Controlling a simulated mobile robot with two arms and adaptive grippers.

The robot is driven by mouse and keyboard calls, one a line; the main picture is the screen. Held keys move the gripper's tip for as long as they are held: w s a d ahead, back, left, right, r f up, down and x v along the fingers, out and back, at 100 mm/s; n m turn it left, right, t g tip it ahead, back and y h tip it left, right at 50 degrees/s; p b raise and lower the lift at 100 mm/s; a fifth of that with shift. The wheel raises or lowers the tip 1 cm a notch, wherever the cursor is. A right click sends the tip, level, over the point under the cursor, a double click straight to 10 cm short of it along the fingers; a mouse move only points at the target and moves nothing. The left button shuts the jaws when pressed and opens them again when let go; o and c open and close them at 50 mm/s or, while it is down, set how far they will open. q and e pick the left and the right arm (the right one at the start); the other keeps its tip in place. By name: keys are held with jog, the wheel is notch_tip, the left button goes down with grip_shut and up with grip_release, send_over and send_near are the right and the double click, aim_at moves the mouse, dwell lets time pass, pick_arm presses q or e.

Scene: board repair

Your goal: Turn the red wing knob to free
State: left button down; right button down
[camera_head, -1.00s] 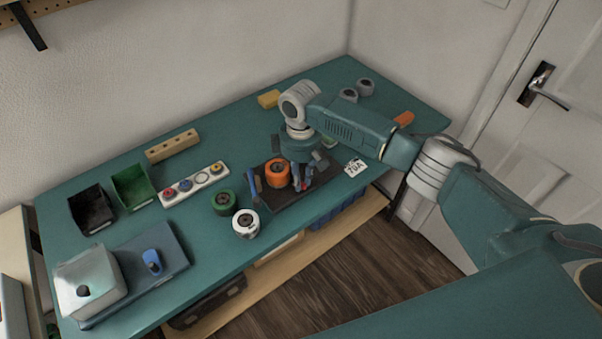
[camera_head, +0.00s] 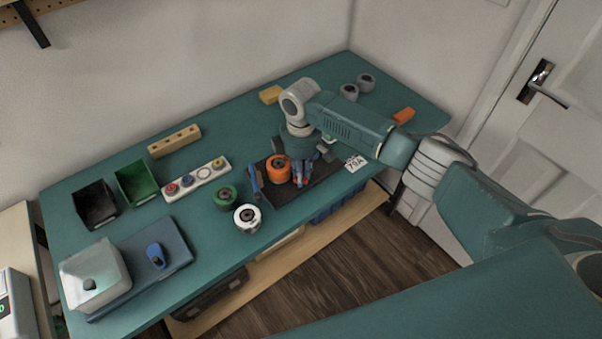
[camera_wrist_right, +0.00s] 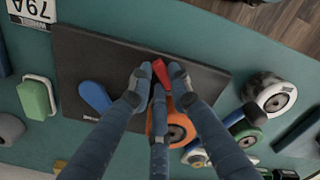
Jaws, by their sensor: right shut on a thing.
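The red wing knob (camera_wrist_right: 161,73) shows in the right wrist view between my fingertips, above the dark board (camera_wrist_right: 95,55). My right gripper (camera_wrist_right: 161,76) is shut on it, with fingers on both sides. In the head view my right gripper (camera_head: 302,180) points down at the dark board (camera_head: 285,196), and the knob is mostly hidden by the fingers. An orange wheel (camera_head: 279,168) sits beside the gripper and also shows in the wrist view (camera_wrist_right: 178,133), partly behind a finger. My left gripper is not in view.
A blue-handled tool (camera_head: 254,180) lies at the board's left end. Green (camera_head: 226,196) and white (camera_head: 247,217) wheels stand to the left. A 79A card (camera_head: 355,163) lies to the right. A blue piece (camera_wrist_right: 93,96) lies close to my fingers.

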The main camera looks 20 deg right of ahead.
jog(key=c, duration=1.6)
grip_release()
jog(key=shift+r, duration=4.05)
jog(key=shift+d, duration=0.1)
